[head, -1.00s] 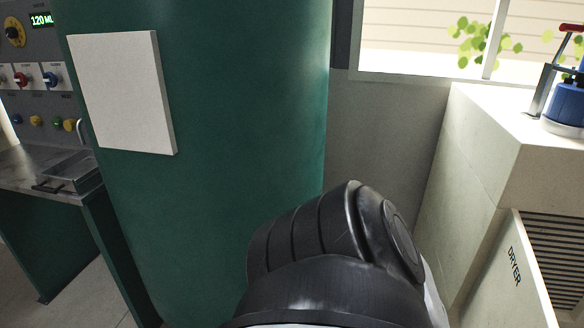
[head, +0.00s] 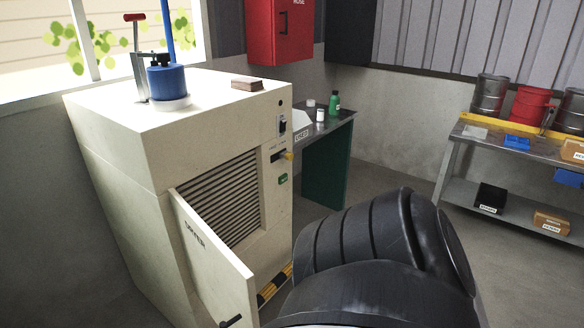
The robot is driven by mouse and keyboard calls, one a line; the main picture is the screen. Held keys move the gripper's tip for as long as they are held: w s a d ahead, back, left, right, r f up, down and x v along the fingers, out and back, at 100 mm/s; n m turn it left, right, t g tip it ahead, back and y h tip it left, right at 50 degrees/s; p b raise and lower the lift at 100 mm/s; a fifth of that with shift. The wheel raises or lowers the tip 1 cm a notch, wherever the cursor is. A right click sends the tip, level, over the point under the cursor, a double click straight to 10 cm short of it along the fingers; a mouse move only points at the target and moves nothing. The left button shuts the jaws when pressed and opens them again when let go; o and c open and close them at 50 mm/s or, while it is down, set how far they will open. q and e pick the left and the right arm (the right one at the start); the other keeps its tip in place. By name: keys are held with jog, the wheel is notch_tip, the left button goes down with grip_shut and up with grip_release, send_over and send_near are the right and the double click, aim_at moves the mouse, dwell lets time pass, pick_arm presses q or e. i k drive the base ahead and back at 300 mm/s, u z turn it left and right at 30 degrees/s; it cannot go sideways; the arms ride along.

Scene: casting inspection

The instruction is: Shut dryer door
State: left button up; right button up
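The dryer (head: 120,190) is a large cream cabinet at the left of the head view. Its door (head: 212,262), marked DRYER, stands open, swung outward toward me from the left side of the opening. A dark handle (head: 231,321) sits at the door's lower free edge, partly cut off by the picture's bottom. Behind the door a dark slatted opening (head: 235,195) shows. A black and grey part of my own arm fills the bottom middle, to the right of the door and apart from it in the picture. Neither gripper is in view.
A blue pump-like device (head: 168,82) and a brown block (head: 247,84) are on the dryer's top. A green-legged table (head: 335,135) with bottles stands right of it. A metal shelf bench (head: 462,150) with drums and bins is at far right. Floor between is clear.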

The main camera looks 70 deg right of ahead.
aim_at(225, 287)
jog(key=z, duration=1.65)
jog(key=i, duration=0.5)
jog(key=k, duration=0.5)
jog(key=z, duration=1.5)
jog(key=k, duration=0.9)
jog(key=u, duration=1.55)
jog(key=i, duration=0.4)
jog(key=z, duration=0.3)
